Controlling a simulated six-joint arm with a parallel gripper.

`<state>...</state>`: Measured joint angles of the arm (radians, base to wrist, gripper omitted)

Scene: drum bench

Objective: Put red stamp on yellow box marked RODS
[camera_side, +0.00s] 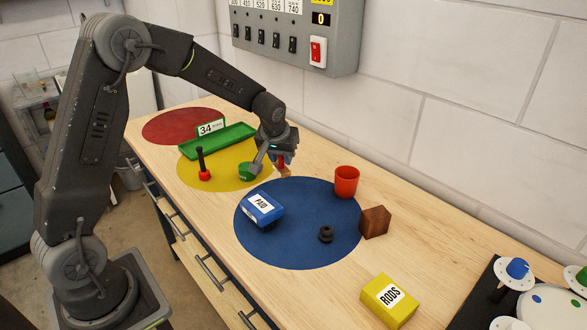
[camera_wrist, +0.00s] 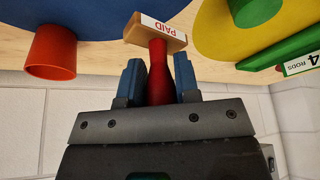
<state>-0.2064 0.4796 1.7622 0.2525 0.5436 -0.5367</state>
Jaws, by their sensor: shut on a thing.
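My gripper (camera_side: 277,158) is shut on the red stamp (camera_wrist: 158,75), which has a red handle and a wooden base marked PAID. In the wrist view the handle is between the two blue fingers (camera_wrist: 159,78). In the side view the stamp (camera_side: 281,161) shows only in part, between the yellow and blue circles; I cannot tell whether its base touches the bench. The yellow box marked RODS (camera_side: 390,300) lies at the front right of the bench, well apart from my gripper, with nothing on it.
The blue PAID box (camera_side: 263,213), a black knob (camera_side: 326,235), a red cup (camera_side: 346,182) and a wooden block (camera_side: 375,222) lie between gripper and yellow box. A green cup (camera_side: 246,173), black-handled red-based object (camera_side: 204,175) and green tray (camera_side: 225,141) are left. The wall stands behind.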

